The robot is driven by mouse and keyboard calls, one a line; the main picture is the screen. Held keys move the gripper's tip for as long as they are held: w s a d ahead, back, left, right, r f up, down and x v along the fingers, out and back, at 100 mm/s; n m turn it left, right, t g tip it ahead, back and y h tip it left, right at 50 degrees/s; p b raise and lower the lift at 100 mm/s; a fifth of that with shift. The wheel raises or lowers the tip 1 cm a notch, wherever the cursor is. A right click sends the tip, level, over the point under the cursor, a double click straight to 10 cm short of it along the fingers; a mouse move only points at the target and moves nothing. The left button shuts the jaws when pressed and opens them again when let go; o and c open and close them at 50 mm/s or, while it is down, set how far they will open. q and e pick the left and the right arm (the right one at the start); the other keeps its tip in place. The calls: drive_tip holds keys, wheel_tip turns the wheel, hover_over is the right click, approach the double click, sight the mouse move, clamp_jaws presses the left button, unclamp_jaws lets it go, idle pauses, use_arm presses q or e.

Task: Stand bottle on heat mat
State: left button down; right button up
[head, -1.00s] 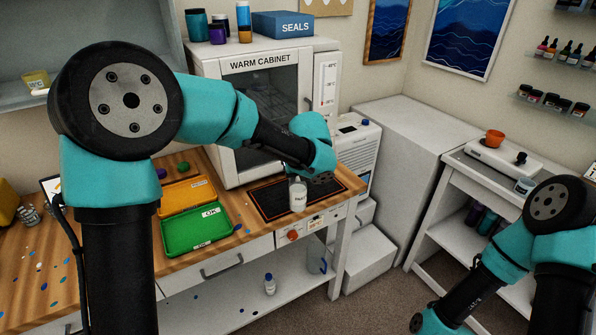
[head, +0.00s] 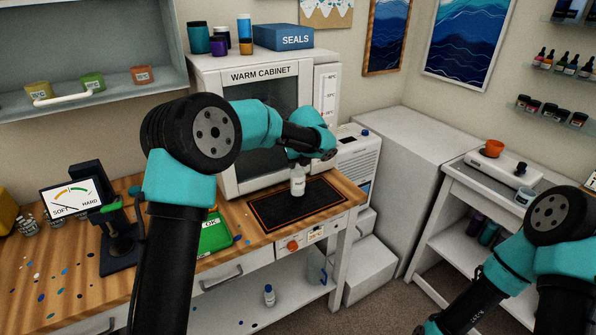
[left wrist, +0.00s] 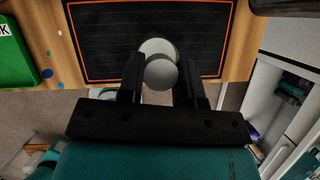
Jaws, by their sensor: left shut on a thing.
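The heat mat (head: 270,212), black with an orange border, lies on the wooden bench under the bottle. In the left wrist view the bottle's round cap (left wrist: 162,74) sits between the two fingers, over the mat's (left wrist: 110,40) near edge. Whether the bottle's base touches the mat is hard to tell. My right gripper is out of view; only its arm shows at lower right.
The warm cabinet (head: 232,125) stands just behind the mat. A green OK tray (head: 215,236) lies left of it, with a hardness gauge (head: 72,198) further left. The mat's surface around the bottle is clear.

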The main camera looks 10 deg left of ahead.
sight(298, 171)
use_arm(q)
drive_tip(key=shift+f, duration=1.9)
drive_tip(key=c, duration=0.8)
unclamp_jaws()
drive_tip(key=v, duration=1.2)
